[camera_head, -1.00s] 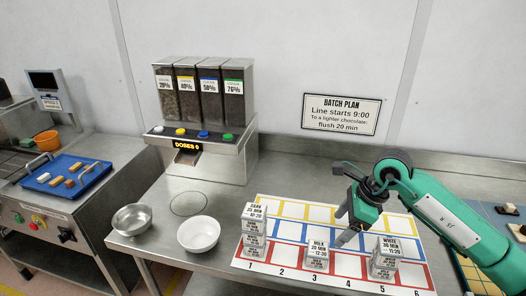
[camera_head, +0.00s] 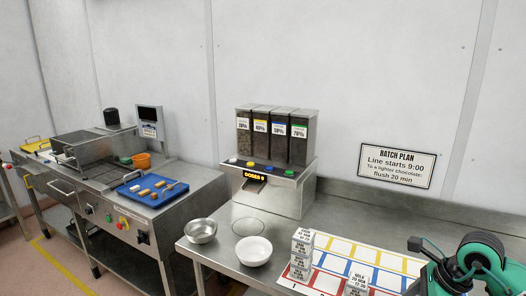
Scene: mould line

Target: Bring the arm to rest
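My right arm (camera_head: 481,262) shows as green links at the lower right edge. Its gripper is out of the frame or hidden, so its fingers do not show. My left arm and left gripper are not in view. The planning board (camera_head: 336,262) lies on the steel bench, with a coloured grid. A stack of labelled cards or blocks (camera_head: 301,256) stands on its left part. A MILK block (camera_head: 357,284) stands at the bottom edge, partly cut off.
A dispenser (camera_head: 276,150) with several bins stands at the bench back. A steel bowl (camera_head: 201,231) and a white bowl (camera_head: 254,251) sit in front of it. A blue tray (camera_head: 138,191) lies on the left machine. A sign (camera_head: 396,165) hangs on the wall.

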